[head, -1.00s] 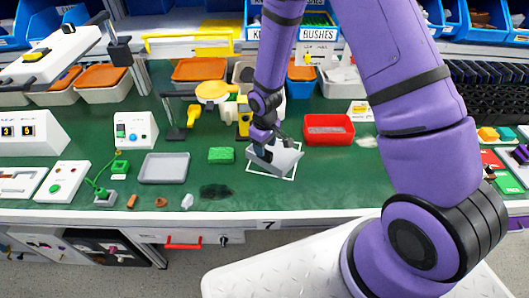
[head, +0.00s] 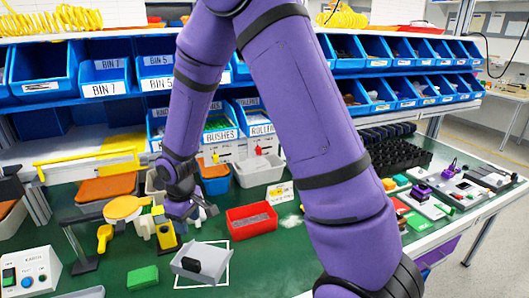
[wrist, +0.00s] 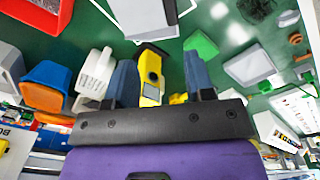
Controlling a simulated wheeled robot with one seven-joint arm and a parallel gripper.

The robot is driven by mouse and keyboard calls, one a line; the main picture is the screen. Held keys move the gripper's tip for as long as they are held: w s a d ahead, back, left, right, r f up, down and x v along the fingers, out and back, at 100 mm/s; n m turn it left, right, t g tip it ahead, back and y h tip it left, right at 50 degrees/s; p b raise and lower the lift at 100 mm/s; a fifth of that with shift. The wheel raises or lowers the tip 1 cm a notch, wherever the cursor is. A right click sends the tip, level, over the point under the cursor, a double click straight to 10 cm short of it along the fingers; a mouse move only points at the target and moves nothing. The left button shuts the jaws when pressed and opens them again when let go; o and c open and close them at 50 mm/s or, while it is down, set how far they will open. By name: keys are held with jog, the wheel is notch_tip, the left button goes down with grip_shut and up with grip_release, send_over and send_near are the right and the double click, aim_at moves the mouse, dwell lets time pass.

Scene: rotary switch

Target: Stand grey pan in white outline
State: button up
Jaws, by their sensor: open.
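The grey pan (head: 208,257), a shallow light-grey tray shape with a dark block-like part at its front, is over the white outline (head: 227,262) on the green bench. It looks turned against the outline, and its left side seems to reach past the outline's left line. I cannot tell whether it rests flat. In the wrist view the pan (wrist: 140,14) and part of the outline (wrist: 188,8) show at the top edge. My gripper (head: 187,210) is open and empty, above and behind the pan, apart from it. Its two fingers (wrist: 160,65) are spread in the wrist view.
A yellow device (head: 166,238) stands close behind and left of the pan, and shows beyond my fingers. A red bin (head: 251,219) is to the right, a green block (head: 142,277) to the left. Blue bins (head: 217,120) line the back.

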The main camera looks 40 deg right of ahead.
jog(key=s+d+r+m+t, duration=0.1)
jog(key=s+d+r, duration=0.15)
jog(key=r, duration=0.45)
jog(key=s+d+r+m+t, duration=0.1)
jog(key=s+r, duration=0.2)
jog(key=r, duration=0.3)
jog(key=s+d+r+m, duration=0.1)
jog(key=s+d+r, duration=0.15)
jog(key=r, duration=0.45)
jog(key=s+d+r+m+t, duration=0.1)
jog(key=s+r, duration=0.3)
jog(key=s, duration=0.4)
jog(key=s+d+r+m+t, duration=0.1)
jog(key=s+r+m, duration=0.1)
jog(key=s+r, duration=0.3)
jog(key=shift+s+d+r+t, duration=0.15)
jog(key=shift+s+d+t, duration=0.15)
jog(key=shift+s, duration=2)
